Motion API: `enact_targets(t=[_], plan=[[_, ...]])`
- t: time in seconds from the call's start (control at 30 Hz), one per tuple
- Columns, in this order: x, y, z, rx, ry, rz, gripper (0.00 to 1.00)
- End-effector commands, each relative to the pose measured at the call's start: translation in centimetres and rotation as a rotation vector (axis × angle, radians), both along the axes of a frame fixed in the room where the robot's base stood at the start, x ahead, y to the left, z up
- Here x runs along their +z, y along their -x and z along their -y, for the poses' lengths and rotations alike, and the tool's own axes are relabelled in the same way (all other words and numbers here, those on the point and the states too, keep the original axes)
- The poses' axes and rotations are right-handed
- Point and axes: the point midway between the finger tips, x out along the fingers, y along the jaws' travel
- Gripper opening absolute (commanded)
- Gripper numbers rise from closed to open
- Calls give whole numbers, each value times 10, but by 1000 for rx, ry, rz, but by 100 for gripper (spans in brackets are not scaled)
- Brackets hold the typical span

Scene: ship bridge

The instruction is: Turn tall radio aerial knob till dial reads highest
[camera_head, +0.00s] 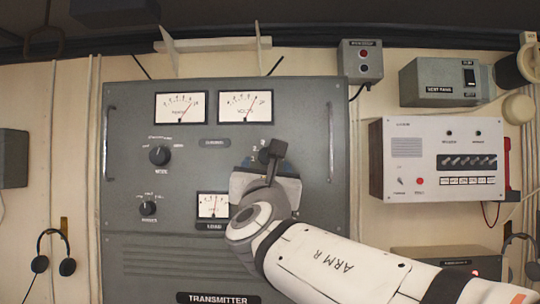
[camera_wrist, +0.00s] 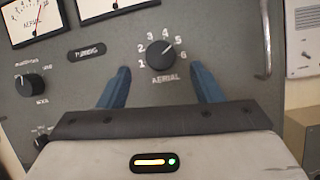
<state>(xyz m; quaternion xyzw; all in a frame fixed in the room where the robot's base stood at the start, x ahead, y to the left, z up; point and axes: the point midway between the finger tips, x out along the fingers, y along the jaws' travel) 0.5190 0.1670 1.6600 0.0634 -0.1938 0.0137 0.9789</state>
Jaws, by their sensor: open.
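The tall grey transmitter cabinet (camera_head: 120,230) stands against the wall. Its aerial knob (camera_wrist: 160,54) is round and black, with numbers 1 to 6 around it. Its light mark points to the upper right, around 4 to 5. My gripper (camera_wrist: 160,68) is open, with a blue finger on each side below the knob, not gripping it. Two dials sit at the top: the left dial (camera_head: 180,107) and the right dial (camera_head: 245,107).
Two other knobs (camera_head: 159,155) and (camera_head: 148,208) sit on the panel's left. A lower dial (camera_head: 213,205) is partly behind my arm. A handle (camera_wrist: 264,40) stands out at the panel's right edge. A white box (camera_head: 400,180) is on the wall to the right.

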Motion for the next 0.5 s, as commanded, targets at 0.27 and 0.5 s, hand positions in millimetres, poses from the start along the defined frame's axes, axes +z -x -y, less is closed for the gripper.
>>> enact_targets(t=[0.27, 0.5], plan=[[17, -36, 1, -2, -2, -1, 59], [17, -43, 1, -1, -3, -1, 59]])
